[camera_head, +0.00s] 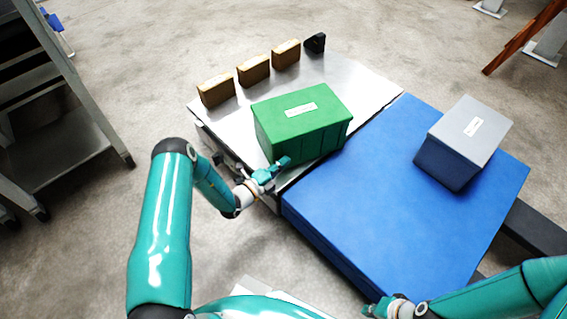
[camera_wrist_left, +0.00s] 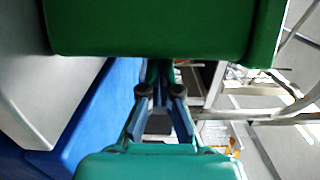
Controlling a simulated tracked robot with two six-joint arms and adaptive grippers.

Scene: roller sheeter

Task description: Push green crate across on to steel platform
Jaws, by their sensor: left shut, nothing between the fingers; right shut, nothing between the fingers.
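The green crate (camera_head: 301,117), closed on top with a white label, stands upright on the steel platform (camera_head: 362,88). Its right lower corner is at the seam with the blue surface (camera_head: 390,200). My left gripper (camera_head: 279,168) is shut and empty at the crate's near lower side. In the left wrist view the crate (camera_wrist_left: 150,28) fills the top, just beyond the shut fingers (camera_wrist_left: 160,88); I cannot tell whether they touch it. My right gripper (camera_head: 376,308) is shut and empty at the bottom of the head view, by the blue surface's near edge.
A grey crate (camera_head: 465,140) with a label stands on the right of the blue surface. Several brown blocks (camera_head: 253,70) and a small black object (camera_head: 315,43) line the platform's far left edge. A grey shelf rack (camera_head: 75,130) stands at the left. The blue surface's middle is clear.

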